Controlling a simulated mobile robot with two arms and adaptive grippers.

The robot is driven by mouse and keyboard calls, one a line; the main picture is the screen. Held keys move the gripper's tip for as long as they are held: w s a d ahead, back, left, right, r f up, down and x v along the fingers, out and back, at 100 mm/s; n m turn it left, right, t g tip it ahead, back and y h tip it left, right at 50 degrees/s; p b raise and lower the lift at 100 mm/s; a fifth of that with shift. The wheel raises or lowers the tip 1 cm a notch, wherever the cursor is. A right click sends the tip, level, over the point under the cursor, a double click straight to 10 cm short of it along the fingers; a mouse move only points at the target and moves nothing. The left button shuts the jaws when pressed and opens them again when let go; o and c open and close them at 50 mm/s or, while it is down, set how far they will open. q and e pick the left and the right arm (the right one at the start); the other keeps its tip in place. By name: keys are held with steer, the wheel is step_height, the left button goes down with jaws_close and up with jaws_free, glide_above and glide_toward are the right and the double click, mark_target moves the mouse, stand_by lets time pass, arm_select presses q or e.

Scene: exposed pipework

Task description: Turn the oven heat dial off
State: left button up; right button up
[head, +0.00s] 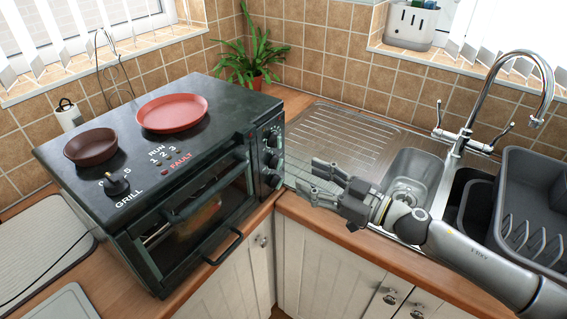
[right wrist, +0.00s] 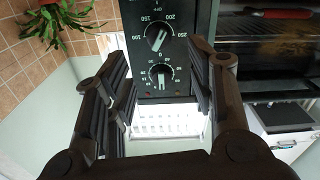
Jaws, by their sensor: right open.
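The black oven (head: 190,130) stands on the wooden worktop, with several dials on its right-hand front panel (head: 270,155). I cannot tell whether the heat dial is off. My right gripper (head: 316,182) is open and empty, pointing at the panel, its fingers (right wrist: 160,85) either side of the lower dial's line of sight, apparently apart from it. My left gripper is out of view.
A red plate (head: 172,112) and a brown bowl (head: 91,147) sit on the oven, beside a top knob (head: 115,184). A potted plant (head: 253,60) is behind. The sink (head: 413,171), tap (head: 466,134) and dark dish rack (head: 530,205) are right.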

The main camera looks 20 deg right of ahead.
mark_target(281, 165)
steer(key=p+x, duration=0.2)
steer(key=x, duration=0.5)
steer(key=shift+w+r, duration=0.1)
steer(key=shift+w+a, duration=0.4)
steer(key=shift+w, duration=0.05)
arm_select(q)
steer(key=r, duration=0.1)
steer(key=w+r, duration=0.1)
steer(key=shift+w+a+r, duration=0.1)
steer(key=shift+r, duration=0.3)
arm_select(e)
steer(key=shift+c, duration=0.2)
steer(key=c, duration=1)
